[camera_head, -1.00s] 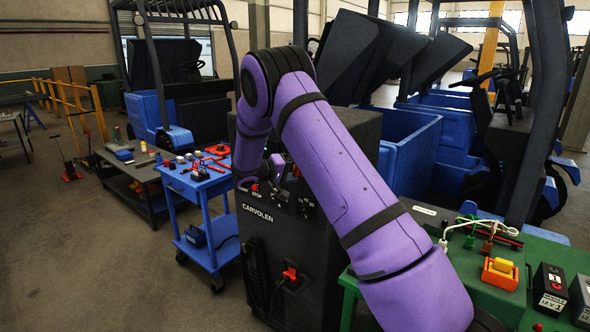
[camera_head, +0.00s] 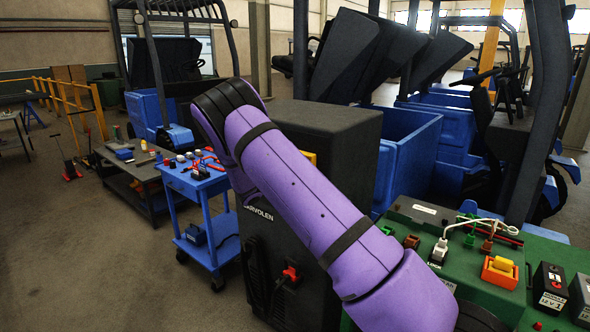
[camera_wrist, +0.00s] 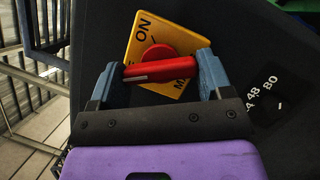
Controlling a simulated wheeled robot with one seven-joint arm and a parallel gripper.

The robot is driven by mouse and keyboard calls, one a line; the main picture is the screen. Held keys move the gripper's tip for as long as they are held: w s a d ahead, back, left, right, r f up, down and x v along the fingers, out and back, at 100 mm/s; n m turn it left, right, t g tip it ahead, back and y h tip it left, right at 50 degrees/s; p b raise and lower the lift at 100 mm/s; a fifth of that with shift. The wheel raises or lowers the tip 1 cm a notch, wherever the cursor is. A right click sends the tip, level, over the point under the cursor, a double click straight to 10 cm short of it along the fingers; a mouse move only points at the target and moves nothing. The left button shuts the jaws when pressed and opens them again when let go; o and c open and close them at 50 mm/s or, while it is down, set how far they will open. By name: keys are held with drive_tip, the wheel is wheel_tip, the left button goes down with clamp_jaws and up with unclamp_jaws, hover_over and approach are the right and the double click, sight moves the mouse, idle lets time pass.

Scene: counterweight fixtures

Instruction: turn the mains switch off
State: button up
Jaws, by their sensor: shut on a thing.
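The mains switch is a red rotary handle (camera_wrist: 160,70) on a yellow plate (camera_wrist: 140,42) marked ON, with a label starting "MA" partly hidden by the handle. The handle lies across the wrist view, a pale mark near its left end. My gripper (camera_wrist: 161,72) is shut on the handle, one finger at each end. In the head view a bit of the yellow plate (camera_head: 309,157) shows beside my purple arm, on the dark CARVOLEN cabinet (camera_head: 335,120). My arm hides the gripper and handle there.
A dark dial with white numbers (camera_wrist: 268,97) is right of the switch. A red connector (camera_head: 290,273) sits low on the cabinet front. A blue cart (camera_head: 208,252) stands left. A green bench (camera_head: 455,267) with switches and cables stands right. Floor is free at front left.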

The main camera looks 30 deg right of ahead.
drive_tip(key=shift+f+n+t+h, duration=0.1)
drive_tip(key=shift+n+t+h, duration=0.3)
drive_tip(key=shift+n, duration=1.1)
drive_tip(key=shift+n+t, duration=0.3)
drive_tip(key=o, duration=0.9)
drive_tip(key=v, duration=1.1)
